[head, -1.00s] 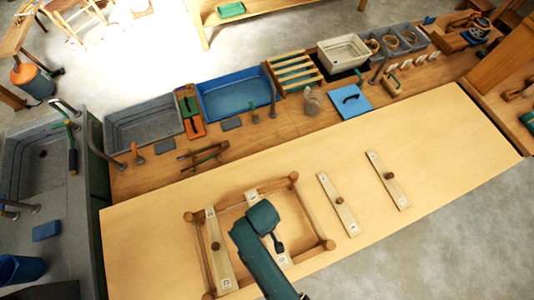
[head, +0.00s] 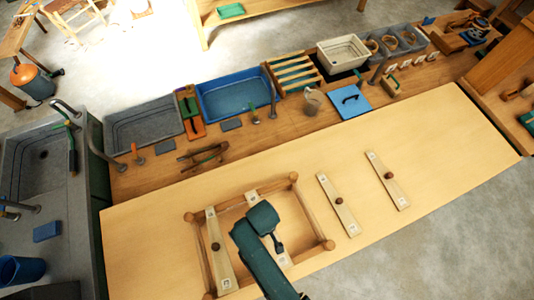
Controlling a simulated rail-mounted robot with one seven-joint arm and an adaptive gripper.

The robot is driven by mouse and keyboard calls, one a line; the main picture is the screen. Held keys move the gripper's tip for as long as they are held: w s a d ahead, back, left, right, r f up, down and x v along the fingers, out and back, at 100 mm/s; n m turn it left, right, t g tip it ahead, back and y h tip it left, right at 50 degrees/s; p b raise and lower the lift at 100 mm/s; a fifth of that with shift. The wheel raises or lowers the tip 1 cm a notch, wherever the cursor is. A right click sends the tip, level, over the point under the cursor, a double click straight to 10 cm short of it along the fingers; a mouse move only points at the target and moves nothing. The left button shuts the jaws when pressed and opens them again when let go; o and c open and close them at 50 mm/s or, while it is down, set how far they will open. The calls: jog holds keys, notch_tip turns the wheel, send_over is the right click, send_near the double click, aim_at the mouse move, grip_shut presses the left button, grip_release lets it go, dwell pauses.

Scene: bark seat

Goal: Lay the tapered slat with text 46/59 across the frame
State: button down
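A wooden frame (head: 317,222) of round rails with ball-like corners lies on the pale tabletop. One slat (head: 221,258) with a dark knob lies across its left part. A second slat (head: 252,198) crosses near its middle, largely hidden under my teal arm. Two more knobbed slats lie apart on the table to the right: a nearer one (head: 338,205) and a farther one (head: 387,180). All carry small end labels, too small to read, so I cannot tell which is 46/59. My gripper (head: 278,246) is over the frame by the second slat; its fingers are not clear.
A sink (head: 40,160) is at left. The tabletop's right part is clear.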

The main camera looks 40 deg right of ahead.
jog(key=shift+f, duration=0.3)
jog(key=c, duration=0.5)
grip_release()
jog(key=shift+c, duration=0.2)
notch_tip(320, 180, up, 5)
jog(key=p, duration=0.4)
jog(key=shift+f+p, duration=0.1)
jog(key=shift+p, duration=0.2)
jog(key=shift+r, duration=1.15)
